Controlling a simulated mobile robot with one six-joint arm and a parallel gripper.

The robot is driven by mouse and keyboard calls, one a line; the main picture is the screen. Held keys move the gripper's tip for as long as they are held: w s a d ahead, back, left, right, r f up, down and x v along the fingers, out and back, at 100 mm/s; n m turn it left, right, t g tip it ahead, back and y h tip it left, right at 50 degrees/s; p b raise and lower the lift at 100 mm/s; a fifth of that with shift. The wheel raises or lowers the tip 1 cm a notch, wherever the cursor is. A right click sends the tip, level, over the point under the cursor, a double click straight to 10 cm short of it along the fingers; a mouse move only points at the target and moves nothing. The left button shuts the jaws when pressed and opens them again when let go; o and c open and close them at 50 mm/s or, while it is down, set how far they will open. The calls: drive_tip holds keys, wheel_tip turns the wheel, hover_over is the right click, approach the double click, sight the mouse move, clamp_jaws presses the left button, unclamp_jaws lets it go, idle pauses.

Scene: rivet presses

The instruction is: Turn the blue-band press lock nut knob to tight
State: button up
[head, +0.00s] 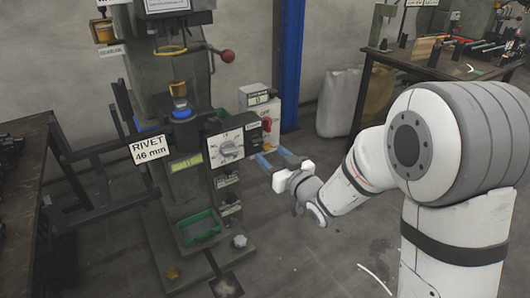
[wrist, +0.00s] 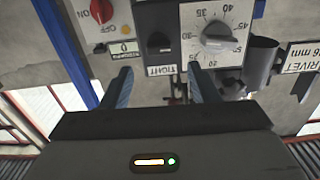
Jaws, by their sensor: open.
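The press with the blue band (head: 180,107) stands left of centre in the head view. Its dial plate (head: 235,143) has a pale pointer knob, which also shows in the wrist view (wrist: 217,38). Beside the dial is a small dark knob (head: 267,124). In the wrist view, which is upside down, this dark knob (wrist: 158,43) sits by a label that seems to read TIGHT (wrist: 160,70). My gripper (head: 276,158) is open and empty, its blue fingers pointing at the press. In the wrist view its fingertips (wrist: 160,74) flank the label, apart from the knob. The knob's exact turn is unclear.
A box with a red switch (head: 266,124) and a counter (head: 258,99) stands right of the dial; the red switch also shows in the wrist view (wrist: 101,11). A sign reads RIVET 46 mm (head: 149,149). A green tray (head: 198,229) sits low. Floor to the right is mostly clear.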

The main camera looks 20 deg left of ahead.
sight(259, 143)
drive_tip(key=x, duration=0.7)
drive_tip(key=shift+d+b, duration=0.1)
drive_tip(key=shift+b, duration=0.25)
drive_tip(key=shift+c, duration=0.4)
